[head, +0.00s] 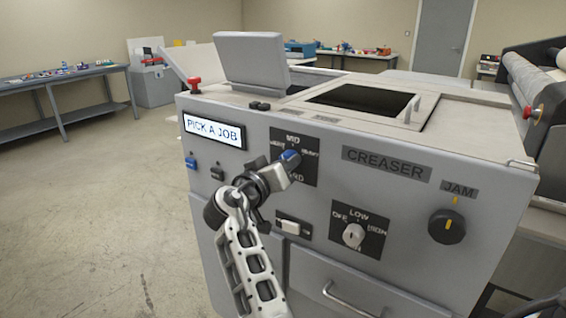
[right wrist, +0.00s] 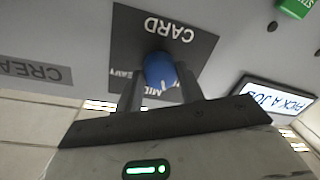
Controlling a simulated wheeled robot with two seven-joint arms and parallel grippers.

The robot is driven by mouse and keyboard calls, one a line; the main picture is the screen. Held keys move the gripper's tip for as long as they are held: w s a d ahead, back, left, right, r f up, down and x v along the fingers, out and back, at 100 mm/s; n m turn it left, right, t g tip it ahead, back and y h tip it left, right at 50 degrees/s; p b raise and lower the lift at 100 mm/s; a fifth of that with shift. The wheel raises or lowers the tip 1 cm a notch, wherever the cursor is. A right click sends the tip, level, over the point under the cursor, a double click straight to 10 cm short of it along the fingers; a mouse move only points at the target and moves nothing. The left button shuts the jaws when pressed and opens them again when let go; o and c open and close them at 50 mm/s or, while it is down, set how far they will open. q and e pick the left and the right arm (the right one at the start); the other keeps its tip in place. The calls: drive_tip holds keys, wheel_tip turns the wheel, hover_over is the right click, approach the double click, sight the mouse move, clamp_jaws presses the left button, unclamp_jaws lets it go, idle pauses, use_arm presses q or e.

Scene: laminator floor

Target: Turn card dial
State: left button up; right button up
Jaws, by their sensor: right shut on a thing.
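The card dial (head: 290,158) is a blue knob on a dark label plate (head: 312,148) on the creaser's grey front panel. The plate reads MID at the top and CARD at the bottom, with smaller words at the sides. My right gripper (head: 276,174) is shut on the dial. In the right wrist view the blue dial (right wrist: 160,70) sits between the two fingers (right wrist: 160,88), and a pale mark on it faces the MID word. The fingers hide part of the side words. My left gripper is not in view.
A screen (head: 213,131) reads PICK A JOB. A white LOW dial (head: 353,235), a black JAM knob (head: 447,226), a light switch (head: 293,228) and a drawer handle (head: 350,298) are on the same panel. A red knob (head: 194,85) stands on the top left corner. Open floor lies left.

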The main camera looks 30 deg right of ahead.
drive_tip(key=shift+r+n+g+p, duration=0.15)
drive_tip(key=shift+n+g+p, duration=0.25)
drive_tip(key=shift+n+p, duration=1.8)
drive_tip(key=shift+w+n+b, duration=0.1)
drive_tip(key=shift+n+b, duration=0.75)
drive_tip(key=shift+n, duration=0.15)
drive_tip(key=o, duration=1)
